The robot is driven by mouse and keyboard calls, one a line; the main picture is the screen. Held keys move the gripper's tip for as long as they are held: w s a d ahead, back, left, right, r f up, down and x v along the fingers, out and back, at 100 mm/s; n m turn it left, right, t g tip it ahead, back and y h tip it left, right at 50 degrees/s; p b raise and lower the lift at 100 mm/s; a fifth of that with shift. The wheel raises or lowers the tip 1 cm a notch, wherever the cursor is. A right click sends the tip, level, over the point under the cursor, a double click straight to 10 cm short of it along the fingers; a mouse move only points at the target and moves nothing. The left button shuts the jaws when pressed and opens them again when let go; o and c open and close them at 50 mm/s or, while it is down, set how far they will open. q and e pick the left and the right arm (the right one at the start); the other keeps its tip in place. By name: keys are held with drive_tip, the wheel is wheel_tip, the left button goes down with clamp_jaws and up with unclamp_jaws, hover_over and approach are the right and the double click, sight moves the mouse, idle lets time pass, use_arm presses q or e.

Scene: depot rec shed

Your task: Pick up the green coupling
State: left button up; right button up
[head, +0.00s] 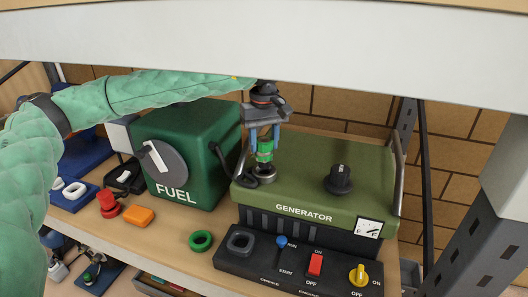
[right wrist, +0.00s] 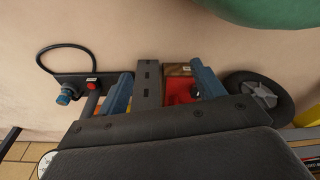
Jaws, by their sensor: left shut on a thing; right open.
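The green coupling (head: 264,151) is a short green cylinder with dark ends, upright over the left part of the olive generator (head: 300,168). My left gripper (head: 264,134) points down from above, with its blue fingers shut on the coupling. A round metal fitting (head: 264,177) on the generator's top is directly below; I cannot tell whether the coupling touches it. My right gripper (right wrist: 164,84) shows only in the right wrist view, open, with its blue fingers apart. A red thing (right wrist: 178,92) shows beyond them, partly hidden.
A green fuel box (head: 190,140) with a black hose (head: 228,165) stands left of the generator. A black switch panel (head: 235,262) fills the front. A pale beam (head: 300,45) crosses above.

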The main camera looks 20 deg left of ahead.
use_arm(q)
drive_tip(key=s+d+r+b, duration=0.1)
drive_tip(key=s+d+r, duration=0.3)
drive_tip(key=d+r, duration=0.4)
drive_tip(key=d, duration=0.2)
drive_tip(key=shift+s+d, duration=0.2)
drive_tip(key=shift+d, duration=0.2)
use_arm(e)
drive_tip(key=r, duration=0.1)
drive_tip(key=w+r, duration=0.1)
drive_tip(key=a+r, duration=0.1)
drive_tip(key=shift+w, duration=0.15)
drive_tip(key=shift+a, duration=0.2)
